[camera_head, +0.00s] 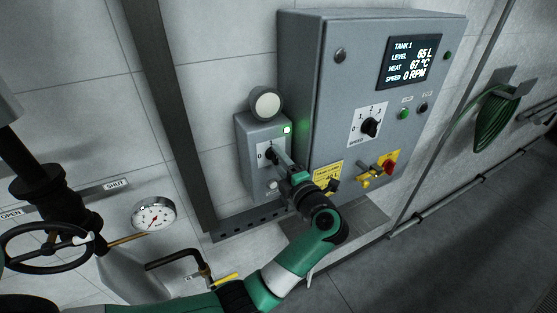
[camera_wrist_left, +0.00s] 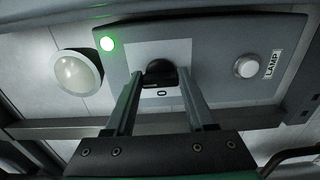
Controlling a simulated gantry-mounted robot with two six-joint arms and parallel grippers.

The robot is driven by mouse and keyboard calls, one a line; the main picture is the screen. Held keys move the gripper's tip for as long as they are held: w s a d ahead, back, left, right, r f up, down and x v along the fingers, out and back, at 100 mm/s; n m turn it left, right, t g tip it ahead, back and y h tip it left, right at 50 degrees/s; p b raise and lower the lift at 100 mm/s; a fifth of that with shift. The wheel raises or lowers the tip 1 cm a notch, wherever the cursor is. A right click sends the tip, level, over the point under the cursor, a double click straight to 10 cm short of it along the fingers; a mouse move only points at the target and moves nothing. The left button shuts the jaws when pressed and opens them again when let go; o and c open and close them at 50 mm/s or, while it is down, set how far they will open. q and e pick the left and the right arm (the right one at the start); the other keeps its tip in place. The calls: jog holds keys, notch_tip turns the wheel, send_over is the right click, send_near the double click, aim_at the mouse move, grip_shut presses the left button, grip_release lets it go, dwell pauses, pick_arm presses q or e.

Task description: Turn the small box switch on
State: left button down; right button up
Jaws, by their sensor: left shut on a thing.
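The small grey box (camera_head: 248,138) is fixed to the wall beside the large control cabinet. It carries a black rotary switch knob (camera_head: 268,153) on a white plate with a "0" mark, a lit green light (camera_head: 287,129) and a round white lamp (camera_head: 266,103) on top. My left gripper (camera_head: 277,159) reaches the box from the front right. In the left wrist view the gripper (camera_wrist_left: 163,80) has one finger on each side of the black knob (camera_wrist_left: 160,72) and is shut on it. The green light (camera_wrist_left: 108,44) glows there too. The fingers hide part of the plate. My right gripper is out of view.
The large cabinet (camera_head: 325,80) stands close on the right, with a display (camera_head: 412,62), a speed dial (camera_head: 370,127) and a red-yellow switch (camera_head: 388,167). A white button (camera_wrist_left: 246,67) labelled LAMP is on the small box. A handwheel (camera_head: 45,247) and gauge (camera_head: 154,214) are at left.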

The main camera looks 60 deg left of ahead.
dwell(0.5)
pick_arm(q)
jog(key=shift+c, duration=1.2)
grip_release()
jog(key=d+b, duration=0.3)
jog(key=d, duration=0.8)
jog(key=shift+d, duration=0.3)
jog(key=shift+w, duration=0.1)
